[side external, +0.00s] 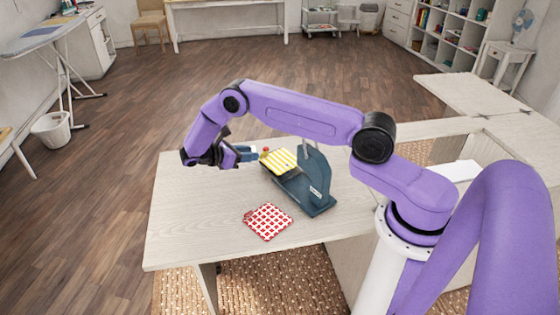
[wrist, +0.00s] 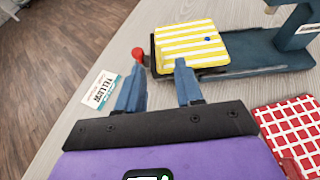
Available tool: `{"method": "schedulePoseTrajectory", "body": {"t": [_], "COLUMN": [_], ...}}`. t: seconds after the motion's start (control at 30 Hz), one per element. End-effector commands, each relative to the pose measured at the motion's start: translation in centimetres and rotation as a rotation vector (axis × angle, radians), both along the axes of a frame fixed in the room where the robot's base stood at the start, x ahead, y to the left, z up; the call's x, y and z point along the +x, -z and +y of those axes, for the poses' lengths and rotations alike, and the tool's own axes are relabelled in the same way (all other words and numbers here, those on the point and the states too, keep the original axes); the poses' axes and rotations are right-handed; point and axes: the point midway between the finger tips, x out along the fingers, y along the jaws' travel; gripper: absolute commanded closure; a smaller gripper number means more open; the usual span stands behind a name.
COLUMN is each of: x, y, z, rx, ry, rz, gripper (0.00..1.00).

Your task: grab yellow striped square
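The yellow and white striped square (side external: 279,161) lies on the dark blue stand (side external: 318,201) on the table. In the wrist view the striped square (wrist: 190,44) sits on the stand's base, ahead of my gripper's fingers, with a small blue dot on it. My gripper (wrist: 160,68) is open, its two blue fingers apart with nothing between them. In the side view my gripper (side external: 248,153) is just left of the striped square. Whether a fingertip touches the stand's edge, I cannot tell.
A red and white checked square (side external: 267,221) lies on the table in front of the stand. A red ball-shaped knob (wrist: 138,54) is by the left finger. A printed card (wrist: 99,91) lies left of the gripper.

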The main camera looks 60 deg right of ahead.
Motion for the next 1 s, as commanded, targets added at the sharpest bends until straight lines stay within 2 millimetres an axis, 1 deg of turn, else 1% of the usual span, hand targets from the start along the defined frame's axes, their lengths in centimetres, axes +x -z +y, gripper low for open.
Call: {"method": "schedulePoseTrajectory", "body": {"t": [0.07, 0.3, 0.4, 0.5, 0.7, 0.73, 0.77, 0.8, 0.83, 1.0], "x": [-0.2, -1.1, -1.3, -1.5, -1.5, -1.5, -1.5, -1.5, -1.4, -1.4], "y": [0.2, 1.7, 2.1, 2.2, 2.2, 2.2, 2.2, 2.2, 2.2, 2.2], "z": [-0.5, -3.3, -4.1, -4.5, -4.5, -4.5, -4.5, -4.5, -4.5, -4.4], "rx": [-0.001, 0.0, 0.0, 0.0, 0.0, 0.0, 0.0, 0.0, 0.0, 0.0], "ry": [0.001, 0.002, 0.001, 0.0, 0.0, 0.0, 0.0, 0.0, 0.0, 0.0], "rz": [0.001, 0.003, 0.001, 0.0, 0.0, 0.0, 0.0, 0.0, 0.0, 0.0], "gripper": [0.64, 0.64, 0.64, 0.64, 0.64, 0.7, 0.8, 0.93, 1.0, 1.0]}}
